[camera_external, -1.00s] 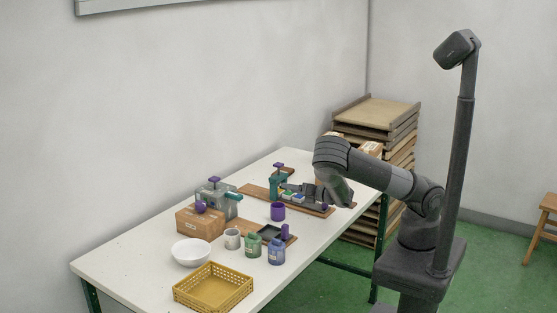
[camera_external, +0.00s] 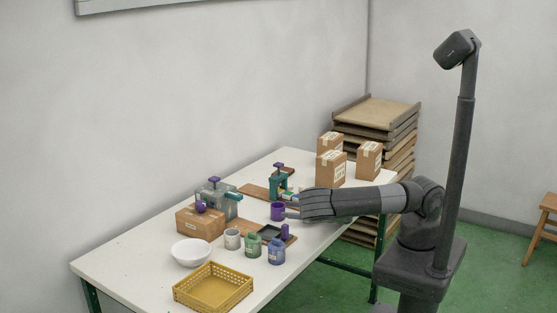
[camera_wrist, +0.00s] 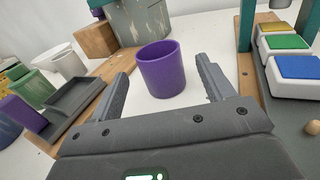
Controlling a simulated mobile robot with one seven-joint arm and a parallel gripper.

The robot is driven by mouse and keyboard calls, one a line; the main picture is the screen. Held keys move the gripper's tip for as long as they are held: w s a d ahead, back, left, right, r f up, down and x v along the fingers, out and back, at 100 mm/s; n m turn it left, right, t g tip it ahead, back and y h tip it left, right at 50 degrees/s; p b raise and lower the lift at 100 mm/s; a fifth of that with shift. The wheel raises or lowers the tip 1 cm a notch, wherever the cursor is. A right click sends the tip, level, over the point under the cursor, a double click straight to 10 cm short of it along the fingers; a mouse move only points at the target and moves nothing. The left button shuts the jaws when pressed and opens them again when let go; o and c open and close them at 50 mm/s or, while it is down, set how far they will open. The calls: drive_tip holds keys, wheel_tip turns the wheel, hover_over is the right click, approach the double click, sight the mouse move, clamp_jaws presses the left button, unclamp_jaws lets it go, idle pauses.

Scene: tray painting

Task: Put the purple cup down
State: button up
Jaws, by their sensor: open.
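The purple cup (camera_external: 277,212) stands upright on the white table (camera_external: 135,262), near the middle. In the wrist view the purple cup (camera_wrist: 162,70) is just ahead of my gripper (camera_wrist: 163,85), between the lines of its two fingers. My gripper (camera_external: 291,207) is low over the table, right beside the cup in the outside view. Its fingers are spread wide and hold nothing. Neither finger visibly touches the cup.
Boards with a teal press (camera_external: 279,184) and colored pads (camera_wrist: 290,45) lie close right in the wrist view. A dark tray (camera_wrist: 75,108) and several cups lie left. A yellow basket (camera_external: 213,288), white bowl (camera_external: 191,252) and cardboard boxes (camera_external: 331,170) also stand on the table.

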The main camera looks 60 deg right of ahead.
sight(272, 208)
drive_tip(key=x, duration=0.7)
drive_tip(key=shift+w+a, duration=0.1)
drive_tip(key=shift+w, duration=0.05)
drive_tip(key=shift+c, duration=0.4)
drive_tip(key=c, duration=1.1)
wheel_tip(272, 208, up, 10)
drive_tip(key=d+m+h, duration=0.2)
drive_tip(key=d+h, duration=0.1)
drive_tip(key=h, duration=0.1)
drive_tip(key=d+m+h, duration=0.3)
drive_tip(key=d+h, duration=0.1)
drive_tip(key=d+m+h, duration=0.3)
drive_tip(key=d+h, duration=0.1)
drive_tip(key=shift+w+r+t, duration=0.1)
drive_tip(key=shift+t, duration=0.2)
